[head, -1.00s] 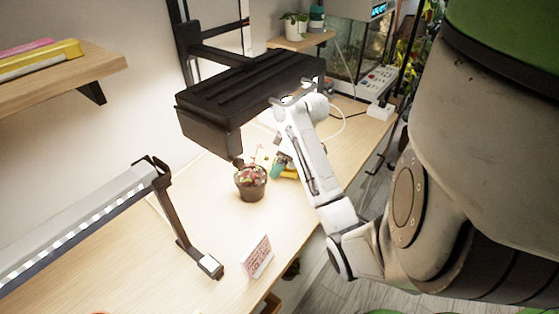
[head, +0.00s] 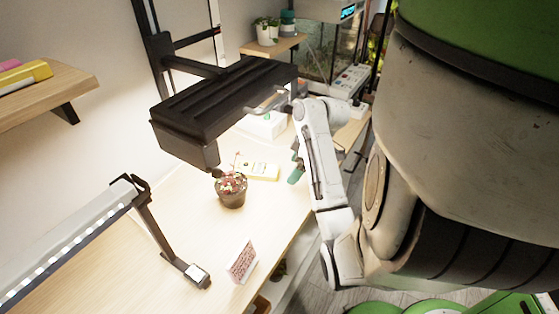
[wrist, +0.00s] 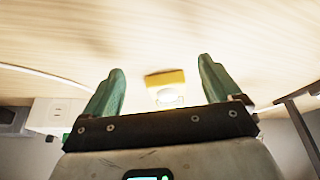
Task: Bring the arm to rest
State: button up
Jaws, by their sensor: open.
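My arm reaches over the bench from the right in the head view. My gripper (head: 296,168) hangs at its end, mostly hidden by the arm, with a green finger showing. In the wrist view my gripper (wrist: 160,82) has its two green fingers wide apart, with nothing held between them. A small yellow and white object (wrist: 166,80) lies on the bench beyond the fingers; in the head view a yellow-edged object (head: 262,171) lies left of my gripper.
A potted plant (head: 231,192) stands on the bench left of my gripper. A black lamp housing (head: 215,110) overhangs the bench close to my arm. A small sign (head: 242,262) and an LED light bar (head: 70,235) are nearer. Bare bench (head: 200,235) lies between them.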

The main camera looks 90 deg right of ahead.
jog(key=shift+s+a, duration=0.1)
jog(key=shift+s, duration=0.6)
